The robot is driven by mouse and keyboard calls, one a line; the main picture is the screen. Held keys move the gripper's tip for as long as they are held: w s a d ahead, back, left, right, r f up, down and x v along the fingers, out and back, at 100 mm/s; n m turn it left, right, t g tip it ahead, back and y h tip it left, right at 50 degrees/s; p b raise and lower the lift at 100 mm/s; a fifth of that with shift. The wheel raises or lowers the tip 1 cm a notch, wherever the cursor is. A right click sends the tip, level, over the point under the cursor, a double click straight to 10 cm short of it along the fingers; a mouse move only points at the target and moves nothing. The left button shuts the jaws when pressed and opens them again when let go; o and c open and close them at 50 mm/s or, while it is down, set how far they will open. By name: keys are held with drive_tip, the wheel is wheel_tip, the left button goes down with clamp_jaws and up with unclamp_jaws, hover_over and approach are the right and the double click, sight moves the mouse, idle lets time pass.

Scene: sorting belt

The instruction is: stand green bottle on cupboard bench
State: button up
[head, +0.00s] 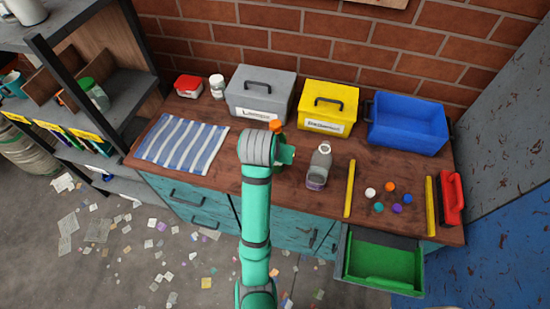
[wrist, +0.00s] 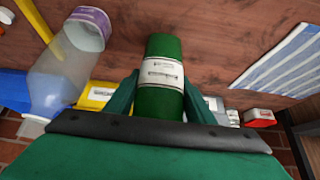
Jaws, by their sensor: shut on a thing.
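My gripper (head: 284,154) is over the middle of the wooden-topped bench (head: 219,174) with teal cupboard fronts. It is shut on the green bottle (wrist: 163,98), whose white label faces the wrist camera, with one finger on each side. In the head view my arm hides most of the bottle; an orange cap (head: 276,126) shows just beyond the gripper. I cannot tell whether the bottle's base touches the bench top.
A clear bottle (head: 318,168) stands close right of my gripper. Grey (head: 262,92), yellow (head: 328,101) and blue (head: 409,125) boxes line the back. A striped cloth (head: 181,143) lies left. Several coloured caps lie right, between yellow strips. A green-lined drawer (head: 381,264) hangs open in front.

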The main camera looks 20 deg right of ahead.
drive_tip(key=shift+w+f, duration=0.1)
drive_tip(key=shift+f, duration=1.8)
drive_tip(key=shift+f, duration=0.2)
drive_tip(key=o, duration=1.3)
drive_tip(key=shift+r, duration=0.3)
drive_tip(key=shift+v, duration=5.95)
